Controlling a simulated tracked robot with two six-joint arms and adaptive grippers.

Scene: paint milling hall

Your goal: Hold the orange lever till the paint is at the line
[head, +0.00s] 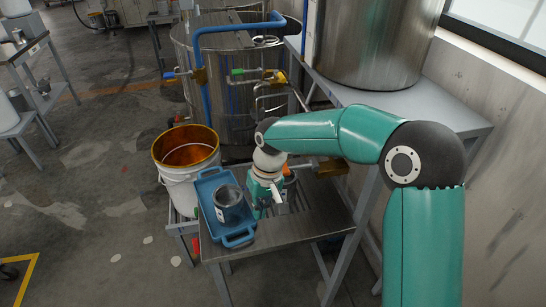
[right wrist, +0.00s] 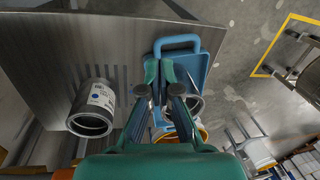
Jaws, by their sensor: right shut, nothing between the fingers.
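My right gripper (head: 264,204) is shut and empty, pointing down over the metal table beside the blue tray (head: 240,241). In the right wrist view its fingers (right wrist: 160,68) meet in front of the tray (right wrist: 197,62). A grey metal can (head: 229,207) stands on the tray, left of the gripper; I cannot make out paint or a line in it. A labelled can (right wrist: 92,108) stands on the table on the other side of the gripper. A small orange part (head: 287,171) shows behind my gripper; whether it is the lever I cannot tell. My left gripper is out of view.
A white bucket (head: 181,190) with an orange inside stands left of the tray. Behind are a large steel vat (head: 230,110), blue pipe (head: 206,60), and valves with blue, green and yellow handles. The metal table's front (head: 300,232) is bare.

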